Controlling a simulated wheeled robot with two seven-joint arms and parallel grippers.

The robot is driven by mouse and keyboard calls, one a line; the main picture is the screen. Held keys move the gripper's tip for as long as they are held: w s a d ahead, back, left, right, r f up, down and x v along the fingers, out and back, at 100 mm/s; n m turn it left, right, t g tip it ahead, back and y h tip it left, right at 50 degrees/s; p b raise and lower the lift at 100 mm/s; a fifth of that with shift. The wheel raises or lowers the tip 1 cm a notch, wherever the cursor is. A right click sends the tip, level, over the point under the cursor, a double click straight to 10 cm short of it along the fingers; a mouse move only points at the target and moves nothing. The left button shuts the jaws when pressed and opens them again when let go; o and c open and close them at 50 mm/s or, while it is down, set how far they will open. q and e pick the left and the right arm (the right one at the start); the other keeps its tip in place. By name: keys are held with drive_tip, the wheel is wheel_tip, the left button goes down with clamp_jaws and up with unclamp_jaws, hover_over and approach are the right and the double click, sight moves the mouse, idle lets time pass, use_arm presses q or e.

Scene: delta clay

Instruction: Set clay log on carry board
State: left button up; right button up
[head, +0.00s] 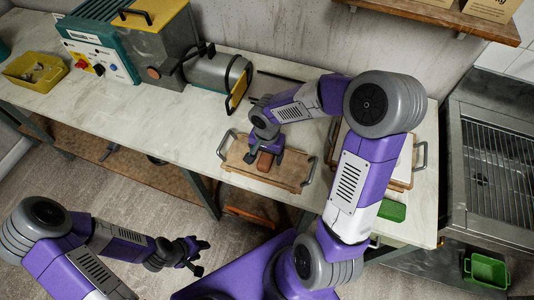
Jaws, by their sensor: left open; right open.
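The carry board (293,172) is a wooden board with a grey handle at each end, lying near the front edge of the white table. The reddish-brown clay log (265,162) rests on the middle of the board. My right gripper (264,156) points down right over the log with its fingers open, one to each side of it. The gripper hides part of the log, and I cannot tell whether the fingers touch it. My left gripper (197,256) is open and empty, low in front of the table and away from the board.
A machine with a grey barrel (213,78) and a teal control box (97,50) stand at the back left of the table. A yellow tray (36,70) is at the far left. Another handled board (402,165) lies to the right, partly behind my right arm. A metal rack (497,160) stands further right.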

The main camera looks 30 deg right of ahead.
sight(267, 155)
drive_tip(key=shift+r, duration=0.15)
wheel_tip(267, 155, up, 12)
drive_tip(key=p, duration=0.3)
drive_tip(key=shift+p, duration=0.35)
drive_tip(key=shift+s, duration=0.1)
